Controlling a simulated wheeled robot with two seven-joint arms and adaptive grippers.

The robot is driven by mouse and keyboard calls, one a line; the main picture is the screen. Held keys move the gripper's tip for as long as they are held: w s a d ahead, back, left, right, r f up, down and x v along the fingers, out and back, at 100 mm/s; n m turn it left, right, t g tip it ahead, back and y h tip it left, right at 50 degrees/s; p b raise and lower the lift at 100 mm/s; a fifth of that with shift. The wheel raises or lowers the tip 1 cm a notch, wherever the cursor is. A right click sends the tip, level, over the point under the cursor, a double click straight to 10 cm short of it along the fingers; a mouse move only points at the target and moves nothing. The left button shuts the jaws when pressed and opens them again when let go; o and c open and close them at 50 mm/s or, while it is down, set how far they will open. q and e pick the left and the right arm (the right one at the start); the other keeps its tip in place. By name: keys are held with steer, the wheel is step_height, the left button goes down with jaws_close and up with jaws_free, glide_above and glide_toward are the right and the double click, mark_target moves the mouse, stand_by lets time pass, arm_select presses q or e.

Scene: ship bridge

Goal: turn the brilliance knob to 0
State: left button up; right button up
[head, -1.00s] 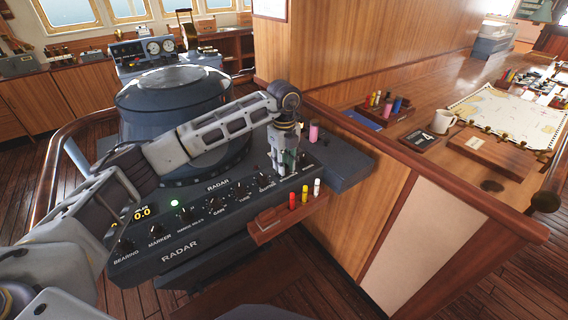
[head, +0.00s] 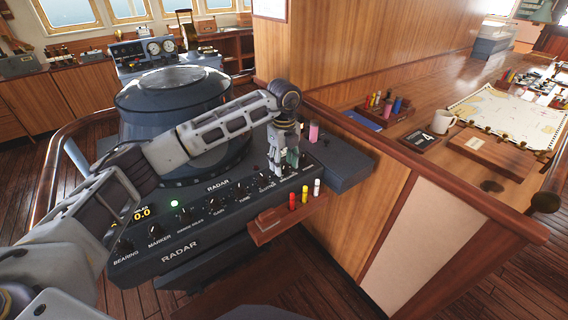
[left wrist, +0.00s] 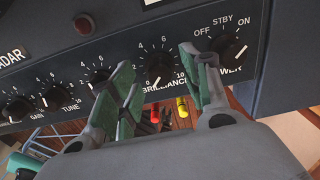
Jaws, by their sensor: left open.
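In the left wrist view the black brilliance knob (left wrist: 160,69) sits on the dark radar panel, with its label just below. My left gripper (left wrist: 157,62) is open, with one green-padded finger on each side of the knob and gaps between. In the head view my left gripper (head: 283,160) points down at the right part of the panel and mostly hides the brilliance knob. My right gripper is not in view.
The power knob (left wrist: 229,46) is close to the right finger, and the clutter knob (left wrist: 97,80) is close to the left one. The tune knob (head: 241,196) is farther left. A wooden tray (head: 268,229) with several coloured markers juts from the panel's front.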

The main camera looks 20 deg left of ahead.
mark_target(284, 166)
arm_select(q)
step_height(284, 166, up, 12)
steer(key=shift+f, duration=0.15)
stand_by(0.5)
stand_by(0.3)
